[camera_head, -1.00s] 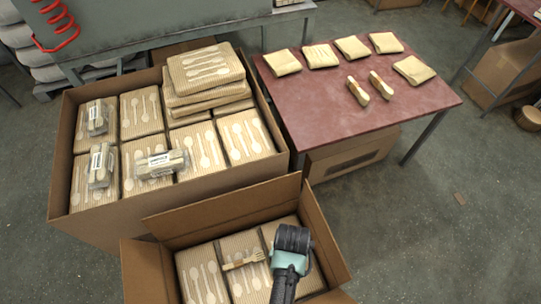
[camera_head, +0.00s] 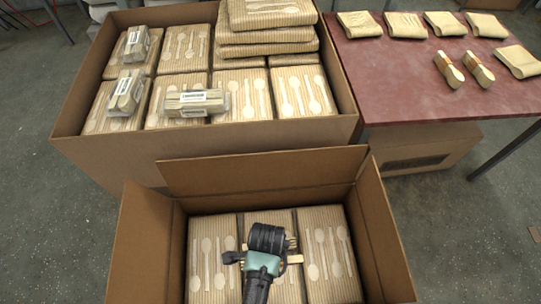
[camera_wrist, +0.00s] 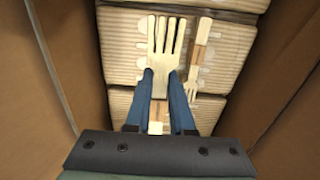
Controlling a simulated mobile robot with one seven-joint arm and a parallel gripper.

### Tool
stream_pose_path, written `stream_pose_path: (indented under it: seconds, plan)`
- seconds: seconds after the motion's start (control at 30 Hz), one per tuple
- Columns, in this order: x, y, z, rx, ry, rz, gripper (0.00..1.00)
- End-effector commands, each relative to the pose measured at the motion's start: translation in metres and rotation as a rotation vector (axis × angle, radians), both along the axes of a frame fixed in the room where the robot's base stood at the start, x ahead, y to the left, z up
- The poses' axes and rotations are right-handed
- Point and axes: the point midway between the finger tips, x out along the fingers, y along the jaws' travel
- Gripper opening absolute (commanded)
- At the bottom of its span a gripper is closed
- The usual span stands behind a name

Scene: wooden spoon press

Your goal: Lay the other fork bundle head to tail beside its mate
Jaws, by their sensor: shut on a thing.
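My gripper (camera_head: 264,250) is down inside the front cardboard box, over the middle pack. In the wrist view, its two blue fingers (camera_wrist: 169,100) are shut on a pale wooden fork bundle (camera_wrist: 165,45), whose tines point up the picture. The mate fork bundle (camera_wrist: 201,58) lies to its right on the packs, roughly parallel, with a brown band and its tines pointing down the picture. A narrow gap shows between them. In the head view, my gripper hides most of both; the mate's tines (camera_head: 292,243) peek out. I cannot tell whether the held bundle touches the packs.
The front box (camera_head: 385,235) has raised flaps and walls close around my gripper. Cutlery packs (camera_head: 325,235) line its floor. A larger box (camera_head: 110,155) behind holds packs and several clear-wrapped bundles. A red table (camera_head: 390,75) at the right carries folded packs and two banded bundles (camera_head: 448,70).

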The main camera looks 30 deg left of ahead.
Motion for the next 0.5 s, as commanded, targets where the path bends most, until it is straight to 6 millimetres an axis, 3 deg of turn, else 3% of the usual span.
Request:
stream_pose_path:
  seconds: [0.03,0.2,0.5]
  plan:
    - [-0.001,0.0,-0.015,0.0,0.002,-0.001,0.0]
    - [0.0,0.0,-0.045,0.0,0.001,0.001,0.0]
    - [0.0,0.0,-0.072,0.0,0.001,0.002,0.0]
